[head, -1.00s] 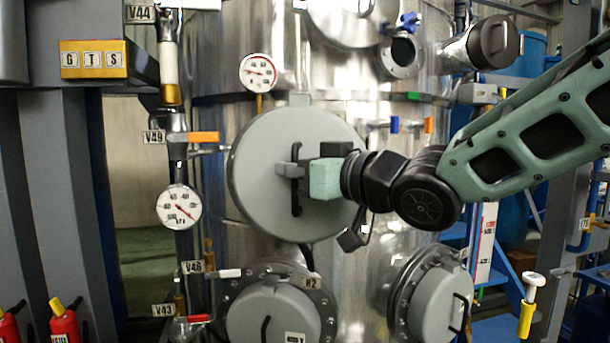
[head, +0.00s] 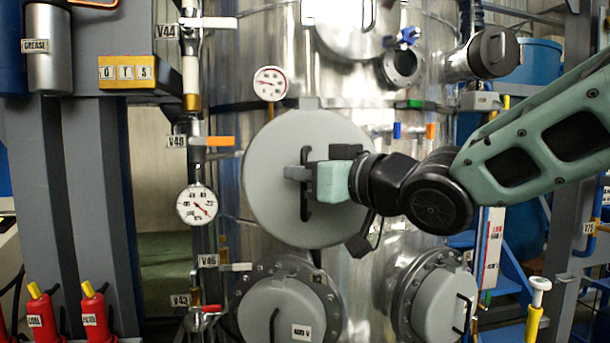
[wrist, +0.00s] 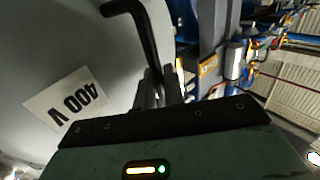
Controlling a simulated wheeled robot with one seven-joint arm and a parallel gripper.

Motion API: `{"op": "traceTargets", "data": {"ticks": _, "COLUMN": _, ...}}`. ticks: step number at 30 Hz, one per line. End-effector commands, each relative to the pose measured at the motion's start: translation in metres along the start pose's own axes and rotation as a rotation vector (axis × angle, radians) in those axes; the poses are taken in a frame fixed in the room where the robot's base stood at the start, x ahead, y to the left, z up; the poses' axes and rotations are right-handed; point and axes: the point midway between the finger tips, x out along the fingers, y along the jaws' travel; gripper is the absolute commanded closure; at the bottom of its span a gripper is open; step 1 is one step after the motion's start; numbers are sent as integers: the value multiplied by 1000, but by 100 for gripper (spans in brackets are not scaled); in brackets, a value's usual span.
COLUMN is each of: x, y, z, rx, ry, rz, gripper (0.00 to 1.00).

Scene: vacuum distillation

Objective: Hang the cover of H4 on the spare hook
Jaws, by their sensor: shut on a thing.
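A large round grey cover (head: 275,195) with a black bar handle (head: 306,210) is in front of the steel column in the head view. My gripper (head: 302,173) is shut on the middle of this handle, coming from the right. The cover's face hangs upright and hides the column behind it. In the wrist view the cover (wrist: 55,60) fills the left side, with a "400 V" label (wrist: 66,101) and the bent black handle (wrist: 143,40) running down to the fingers. No H4 tag is readable, and I cannot make out the spare hook.
Two smaller covered ports, one tagged H2 (head: 275,310) and one to its right (head: 437,305), sit below. Gauges (head: 270,83) and (head: 197,205), valves and pipes stand close on the left. An open flanged nozzle (head: 402,68) is above right. Red bottles (head: 95,308) stand lower left.

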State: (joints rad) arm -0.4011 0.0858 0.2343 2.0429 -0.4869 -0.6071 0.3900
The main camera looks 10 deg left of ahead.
Motion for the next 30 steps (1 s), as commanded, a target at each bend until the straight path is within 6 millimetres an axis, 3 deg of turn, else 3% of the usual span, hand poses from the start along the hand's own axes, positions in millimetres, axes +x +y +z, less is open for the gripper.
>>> {"op": "traceTargets", "data": {"ticks": 30, "x": -43, "y": -64, "z": 0, "rx": -3, "ry": 5, "rz": -2, "gripper": 100}}
